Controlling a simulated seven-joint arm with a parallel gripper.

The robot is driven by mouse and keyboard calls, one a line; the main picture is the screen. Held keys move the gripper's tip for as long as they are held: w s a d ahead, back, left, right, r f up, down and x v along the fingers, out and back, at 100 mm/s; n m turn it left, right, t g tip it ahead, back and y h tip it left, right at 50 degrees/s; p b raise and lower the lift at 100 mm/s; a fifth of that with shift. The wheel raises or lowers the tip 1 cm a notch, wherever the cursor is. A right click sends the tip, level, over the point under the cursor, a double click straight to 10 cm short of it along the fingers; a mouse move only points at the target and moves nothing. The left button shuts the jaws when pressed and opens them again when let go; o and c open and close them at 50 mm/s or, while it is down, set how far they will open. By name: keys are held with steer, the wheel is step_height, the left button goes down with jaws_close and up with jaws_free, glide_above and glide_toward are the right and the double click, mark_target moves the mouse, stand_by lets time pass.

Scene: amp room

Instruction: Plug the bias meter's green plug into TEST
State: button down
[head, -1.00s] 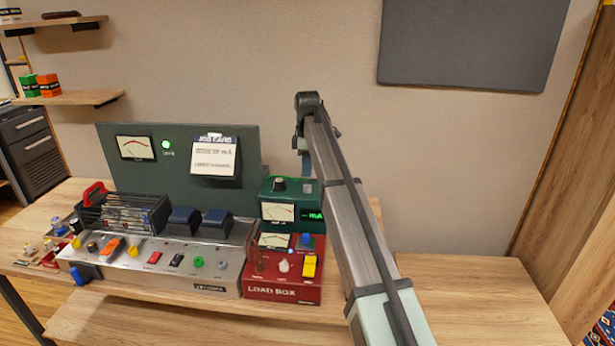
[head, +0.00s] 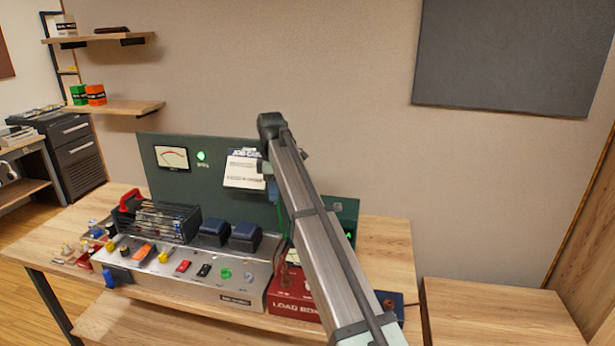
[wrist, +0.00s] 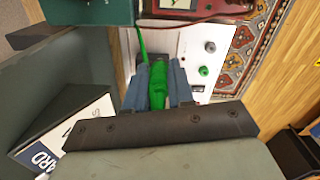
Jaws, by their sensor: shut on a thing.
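My gripper (wrist: 158,78) is shut on the green plug (wrist: 158,88), which sits between its two blue-grey fingers in the wrist view. A green cable (wrist: 142,42) runs from the plug towards the green bias meter (wrist: 88,12). In the head view the meter (head: 346,212) is mostly hidden behind my arm. A green round socket (head: 225,274) is on the metal chassis (head: 190,283); it also shows in the wrist view (wrist: 203,71), right of the plug and apart from it. I cannot read a TEST label. In the head view the plug is hidden by my arm.
The red load box (head: 290,300) stands right of the chassis, partly behind my arm. A dark green panel (head: 220,200) with a job card (head: 243,170) rises behind. Dark blue transformers (head: 246,236) and a tube cage (head: 168,222) stand on the chassis.

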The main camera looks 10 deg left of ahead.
steer(key=s+a+f+n, duration=0.2)
steer(key=s+a+f, duration=0.4)
steer(key=s+a, duration=0.3)
steer(key=shift+s+a+f, duration=0.55)
steer(key=shift+s+f, duration=0.3)
steer(key=shift+f, duration=0.75)
steer(key=shift+s+a+f, duration=0.55)
steer(key=shift+s+f, duration=0.25)
steer(key=shift+f, duration=0.75)
steer(key=shift+s+a+f, duration=0.55)
steer(key=shift+s+f, duration=0.3)
steer(key=shift+f, duration=0.75)
steer(key=shift+f, duration=1.7)
steer(key=c, duration=0.9)
jaws_free()
step_height(320, 180, up, 14)
steer(key=shift+f, duration=0.1)
